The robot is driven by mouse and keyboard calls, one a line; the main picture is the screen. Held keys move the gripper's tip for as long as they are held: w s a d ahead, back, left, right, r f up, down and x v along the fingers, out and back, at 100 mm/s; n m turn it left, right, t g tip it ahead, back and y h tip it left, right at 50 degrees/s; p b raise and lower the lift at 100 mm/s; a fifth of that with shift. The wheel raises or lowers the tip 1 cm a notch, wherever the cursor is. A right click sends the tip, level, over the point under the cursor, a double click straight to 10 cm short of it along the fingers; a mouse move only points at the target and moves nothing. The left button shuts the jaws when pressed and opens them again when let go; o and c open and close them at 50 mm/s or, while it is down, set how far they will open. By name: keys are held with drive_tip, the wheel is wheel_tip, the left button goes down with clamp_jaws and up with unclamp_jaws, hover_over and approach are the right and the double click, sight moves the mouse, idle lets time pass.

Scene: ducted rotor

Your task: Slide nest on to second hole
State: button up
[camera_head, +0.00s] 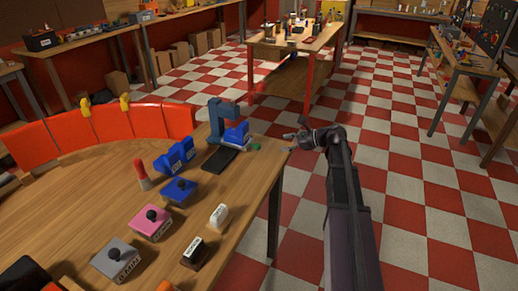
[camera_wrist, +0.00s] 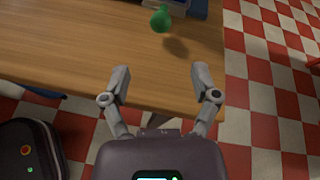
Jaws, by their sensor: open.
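A blue press-like stand (camera_head: 215,125) rises from a dark base plate (camera_head: 219,160) near the table's right edge. A blue block (camera_head: 237,133) sits at its right side, with a small green knob (camera_head: 257,146) low beside it. The green knob (camera_wrist: 161,19) also shows at the top of the wrist view, ahead of my fingers. I cannot tell for sure which part is the nest, and no holes can be made out. My gripper (camera_head: 291,143) is at the table edge, right of the knob. In the wrist view my gripper (camera_wrist: 161,72) is open and empty, apart from the knob.
The wooden table (camera_head: 110,190) also bears a blue block on its side (camera_head: 175,157), a red-tipped cylinder (camera_head: 142,174), and blue, pink (camera_head: 151,222) and grey (camera_head: 116,259) boxes with black knobs. Red curved panels (camera_head: 108,122) line its back. The checkered floor (camera_head: 420,200) at right is clear.

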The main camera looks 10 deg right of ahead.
sight(259, 147)
drive_tip(key=b+x, duration=0.4)
drive_tip(key=x, duration=0.7)
drive_tip(key=shift+w+a+f, duration=0.1)
drive_tip(key=shift+a, duration=0.1)
